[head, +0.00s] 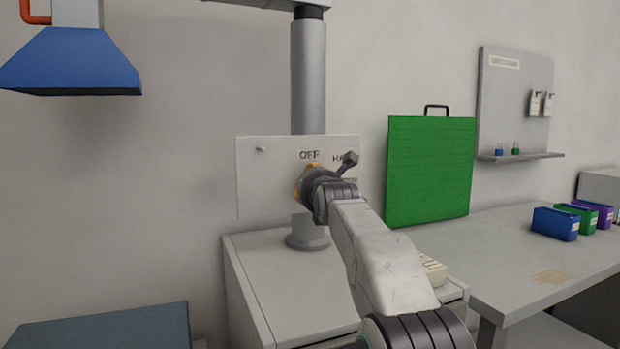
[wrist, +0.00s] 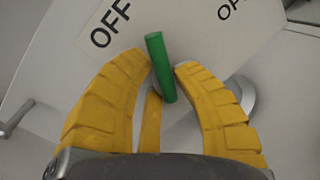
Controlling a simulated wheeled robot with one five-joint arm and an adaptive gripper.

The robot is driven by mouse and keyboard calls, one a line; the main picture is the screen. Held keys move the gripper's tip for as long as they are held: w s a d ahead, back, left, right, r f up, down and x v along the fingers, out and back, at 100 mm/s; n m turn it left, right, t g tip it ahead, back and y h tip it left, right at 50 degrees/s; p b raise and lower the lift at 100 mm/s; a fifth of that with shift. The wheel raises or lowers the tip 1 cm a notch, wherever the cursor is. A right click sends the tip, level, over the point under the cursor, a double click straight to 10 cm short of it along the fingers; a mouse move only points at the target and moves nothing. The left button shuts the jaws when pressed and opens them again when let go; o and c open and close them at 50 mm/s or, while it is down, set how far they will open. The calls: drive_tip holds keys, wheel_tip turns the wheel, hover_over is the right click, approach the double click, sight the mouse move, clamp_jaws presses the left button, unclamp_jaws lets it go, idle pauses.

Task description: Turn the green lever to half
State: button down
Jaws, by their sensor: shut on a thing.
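The green lever (wrist: 160,66) shows in the wrist view as a short green bar between the yellow fingers of my gripper (wrist: 163,70). My gripper is shut on it. The bar's top end sticks out beyond the fingertips, beside an "OFF" label (wrist: 110,24). In the head view my gripper (head: 306,182) is at the white panel (head: 262,190), just below its "OFF" label (head: 309,155). My arm and gripper hide the lever there. A partly covered label beginning "HA" (head: 339,158) is to the right of "OFF".
The panel is in front of a grey post (head: 308,85) on a white cabinet (head: 280,285). A green board (head: 430,170) stands to the right, by a bench (head: 500,255) with coloured boxes (head: 555,224). A blue hood (head: 70,65) hangs at upper left.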

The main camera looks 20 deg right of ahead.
drive_tip(key=shift+s+d+r, duration=0.1)
drive_tip(key=shift+s+r, duration=0.05)
drive_tip(key=shift+r, duration=0.25)
drive_tip(key=c, duration=1.2)
unclamp_jaws()
drive_tip(key=shift+d, duration=0.1)
drive_tip(key=shift+c, duration=0.2)
drive_tip(key=shift+o, duration=0.8)
drive_tip(key=shift+f, duration=0.2)
drive_tip(key=v, duration=1.2)
